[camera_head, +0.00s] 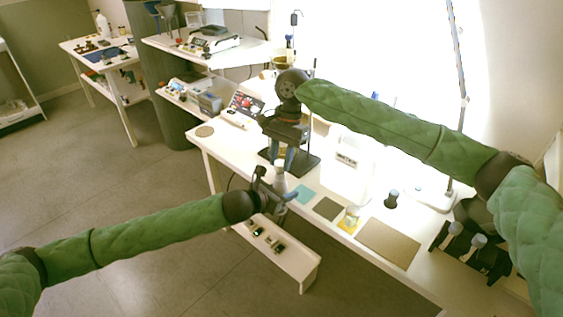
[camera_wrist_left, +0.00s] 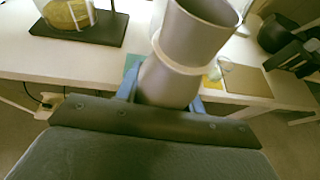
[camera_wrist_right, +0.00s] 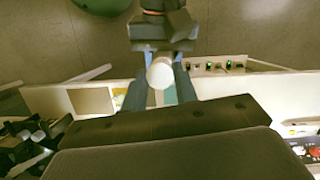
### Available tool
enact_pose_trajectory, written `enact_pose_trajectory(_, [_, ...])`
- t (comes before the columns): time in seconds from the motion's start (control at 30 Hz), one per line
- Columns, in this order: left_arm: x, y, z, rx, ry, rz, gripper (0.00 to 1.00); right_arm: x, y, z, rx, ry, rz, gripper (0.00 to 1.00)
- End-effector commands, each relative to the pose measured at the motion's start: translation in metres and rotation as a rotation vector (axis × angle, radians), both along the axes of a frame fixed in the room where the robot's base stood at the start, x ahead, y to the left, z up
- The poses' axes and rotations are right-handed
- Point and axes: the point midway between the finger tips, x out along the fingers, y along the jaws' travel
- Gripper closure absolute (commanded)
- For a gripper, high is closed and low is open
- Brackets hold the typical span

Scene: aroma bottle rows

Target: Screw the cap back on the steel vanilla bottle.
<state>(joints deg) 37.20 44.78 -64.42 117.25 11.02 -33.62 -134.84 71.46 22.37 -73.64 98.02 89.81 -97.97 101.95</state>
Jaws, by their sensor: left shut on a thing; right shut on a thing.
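The steel bottle (camera_head: 280,181) is a pale grey cylinder above the front edge of the table. In the left wrist view the bottle (camera_wrist_left: 168,84) is between my left gripper's blue fingers, with a pale ring and a wider grey section above. My left gripper (camera_head: 277,192) is shut on it from the side. My right gripper (camera_head: 283,158) points down from directly above, shut. In the right wrist view a pale round cap (camera_wrist_right: 160,74) is between its fingers, in line with the bottle. Whether cap and bottle touch is hidden.
A dark stand base (camera_head: 306,165) is just behind the grippers. A teal mat (camera_head: 301,192), a dark mat (camera_head: 327,208), a yellow-bottomed glass bottle (camera_head: 351,218) and a brown mat (camera_head: 388,243) lie to the right. A low white shelf (camera_head: 290,262) is below the table front.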

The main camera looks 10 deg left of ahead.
Motion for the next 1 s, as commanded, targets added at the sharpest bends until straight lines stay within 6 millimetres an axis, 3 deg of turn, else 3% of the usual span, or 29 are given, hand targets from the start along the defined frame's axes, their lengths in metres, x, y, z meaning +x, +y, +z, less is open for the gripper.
enact_pose_trajectory(0.53, [0.0, 0.0, 0.001, -0.001, -0.001, 0.0, 1.0, 0.0, 0.0, -0.017, -0.001, -0.001, -0.001, 0.92])
enact_pose_trajectory(1.0, [0.0, 0.0, 0.0, -0.001, -0.001, 0.0, 1.0, 0.0, 0.0, -0.018, -0.001, -0.001, -0.001, 0.92])
